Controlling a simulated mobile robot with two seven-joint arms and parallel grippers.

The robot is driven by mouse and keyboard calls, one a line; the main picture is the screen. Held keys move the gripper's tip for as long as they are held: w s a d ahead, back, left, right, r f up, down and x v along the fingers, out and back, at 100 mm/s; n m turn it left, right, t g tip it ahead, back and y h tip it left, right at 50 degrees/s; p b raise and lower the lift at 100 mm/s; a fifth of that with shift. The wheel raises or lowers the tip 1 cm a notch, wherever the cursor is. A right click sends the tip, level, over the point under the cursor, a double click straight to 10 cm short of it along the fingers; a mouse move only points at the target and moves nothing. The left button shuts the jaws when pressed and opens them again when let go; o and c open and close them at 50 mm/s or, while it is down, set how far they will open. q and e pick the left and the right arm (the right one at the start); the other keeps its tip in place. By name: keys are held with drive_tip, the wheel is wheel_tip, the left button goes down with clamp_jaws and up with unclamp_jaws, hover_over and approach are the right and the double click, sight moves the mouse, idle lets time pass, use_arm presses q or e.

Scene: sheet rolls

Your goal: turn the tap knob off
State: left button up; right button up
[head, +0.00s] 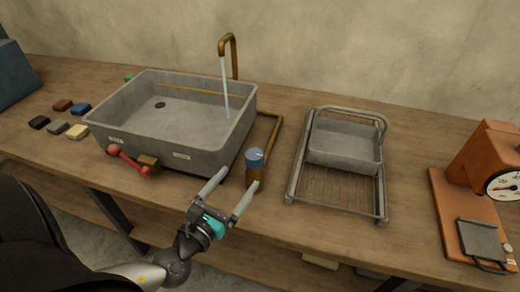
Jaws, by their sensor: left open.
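The tap knob (254,157) is blue with a pale mark on top. It sits on a short brass post beside the right front corner of the grey sink (245,125). The brass tap (234,58) arches over the back of the sink, and a stream of water (225,92) falls from it into the basin. My left gripper (240,177) is open and empty, just in front of the knob. Its two fingers point toward the knob; I cannot tell whether either touches the post. My right gripper is not in view.
A metal rack (296,165) with a grey tray (344,145) stands right of the knob. An orange scale (485,160) is at far right. Several small coloured blocks (77,131) lie left of the sink.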

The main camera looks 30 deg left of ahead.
sight(260, 151)
use_arm(q)
drive_tip(key=w, duration=1.2)
drive_tip(key=shift+a, duration=0.25)
drive_tip(key=c, duration=1.4)
